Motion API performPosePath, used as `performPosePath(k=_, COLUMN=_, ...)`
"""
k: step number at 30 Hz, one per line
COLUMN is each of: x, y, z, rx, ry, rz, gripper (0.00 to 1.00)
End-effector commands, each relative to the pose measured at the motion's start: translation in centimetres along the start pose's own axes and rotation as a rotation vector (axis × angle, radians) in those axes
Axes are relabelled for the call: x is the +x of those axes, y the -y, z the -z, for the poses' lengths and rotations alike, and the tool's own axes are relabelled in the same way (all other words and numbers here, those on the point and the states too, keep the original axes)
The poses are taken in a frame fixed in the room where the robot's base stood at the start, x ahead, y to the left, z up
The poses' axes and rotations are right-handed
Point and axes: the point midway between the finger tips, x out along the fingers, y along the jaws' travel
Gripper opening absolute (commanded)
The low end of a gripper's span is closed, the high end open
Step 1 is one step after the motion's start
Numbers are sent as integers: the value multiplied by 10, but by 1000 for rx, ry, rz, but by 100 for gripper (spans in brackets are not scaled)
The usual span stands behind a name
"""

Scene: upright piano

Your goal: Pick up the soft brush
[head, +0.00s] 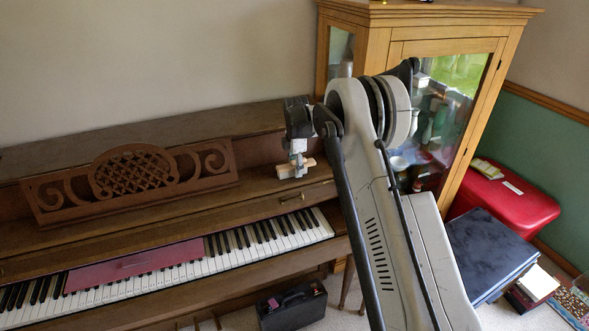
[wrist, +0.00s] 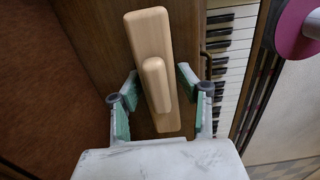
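The soft brush (head: 303,168) is a pale wooden block that lies on the brown piano top near its right end. In the wrist view, the brush (wrist: 149,35) stretches from top to bottom, with a smaller raised grip (wrist: 156,85) on its upper face. Its bristles are hidden underneath. My gripper (head: 297,158) points down right over it. In the wrist view, the green-padded fingers of my gripper (wrist: 157,80) stand apart on either side of the raised grip. A gap shows on both sides, so the gripper is open and holds nothing.
The carved music desk (head: 130,172) stands left of my gripper. The keyboard (head: 265,240) lies lower in front, with a dark red strip (head: 135,262) across part of it. A glass-fronted wooden cabinet (head: 395,22) stands close behind my arm at the right.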

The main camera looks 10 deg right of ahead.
Motion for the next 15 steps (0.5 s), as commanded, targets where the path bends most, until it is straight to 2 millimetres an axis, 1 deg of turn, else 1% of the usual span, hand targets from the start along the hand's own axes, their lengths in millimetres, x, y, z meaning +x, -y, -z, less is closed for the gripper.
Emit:
performPosePath(k=1, x=0, y=0, z=0, rx=0, ry=0, rz=0, gripper=28)
performPosePath(k=7, x=0, y=0, z=0, rx=0, ry=0, rz=0, gripper=1)
performPosePath(k=8, x=0, y=0, z=0, rx=0, ry=0, rz=0, gripper=0)
performPosePath(k=15, x=-1, y=0, z=0, rx=0, ry=0, rz=0, gripper=0)
